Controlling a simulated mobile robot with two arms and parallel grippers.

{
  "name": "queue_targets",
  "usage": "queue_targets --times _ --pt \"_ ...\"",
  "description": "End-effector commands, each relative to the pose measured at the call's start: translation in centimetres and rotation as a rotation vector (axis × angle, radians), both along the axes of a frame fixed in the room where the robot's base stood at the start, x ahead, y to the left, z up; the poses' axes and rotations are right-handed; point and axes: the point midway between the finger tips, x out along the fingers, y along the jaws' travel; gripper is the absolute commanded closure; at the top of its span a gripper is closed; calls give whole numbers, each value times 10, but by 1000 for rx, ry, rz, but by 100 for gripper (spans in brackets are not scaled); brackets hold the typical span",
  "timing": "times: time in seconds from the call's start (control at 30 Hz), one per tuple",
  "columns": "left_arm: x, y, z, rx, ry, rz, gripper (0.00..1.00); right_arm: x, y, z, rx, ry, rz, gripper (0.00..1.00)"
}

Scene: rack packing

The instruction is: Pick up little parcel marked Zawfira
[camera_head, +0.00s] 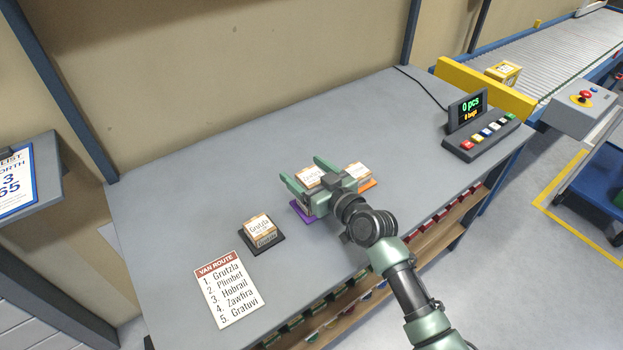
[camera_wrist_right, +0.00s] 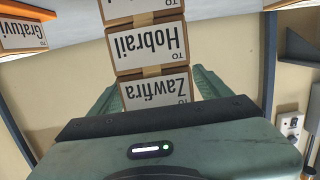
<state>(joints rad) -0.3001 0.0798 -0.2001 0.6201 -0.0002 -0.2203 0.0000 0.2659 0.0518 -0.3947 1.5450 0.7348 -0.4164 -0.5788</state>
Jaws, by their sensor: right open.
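The small parcel marked Zawfira (camera_wrist_right: 157,90) shows upside down in the right wrist view, a tan box with a white label. It adjoins the Hobrail parcel (camera_wrist_right: 150,45) in a stack, at the end nearest my gripper. In the head view a parcel top (camera_head: 310,177) shows between my right gripper's fingers, over a purple mat (camera_head: 300,212). My right gripper (camera_head: 304,170) is open, with one finger on either side of the Zawfira parcel. Whether the fingers touch it cannot be told. My left gripper is not in view.
Another parcel (camera_head: 358,171) stands close by on an orange mat (camera_head: 369,184). A parcel (camera_head: 258,226) sits on a dark mat (camera_head: 265,243), left of my gripper. A van route list (camera_head: 230,290) lies at front left. A counter with buttons (camera_head: 481,138) stands at right. The back is clear.

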Motion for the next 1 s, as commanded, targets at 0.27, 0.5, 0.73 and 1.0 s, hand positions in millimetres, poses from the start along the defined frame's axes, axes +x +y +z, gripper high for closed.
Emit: queue_targets --times 0.27,0.5,0.73,1.0 --pt "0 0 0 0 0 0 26 3 3 -1 1 1 0 22" --pt "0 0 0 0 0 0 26 3 2 -1 1 1 0 86" --pt "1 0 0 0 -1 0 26 3 2 0 0 0 0 97" --pt "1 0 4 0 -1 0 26 3 2 19 2 -3 0 97"
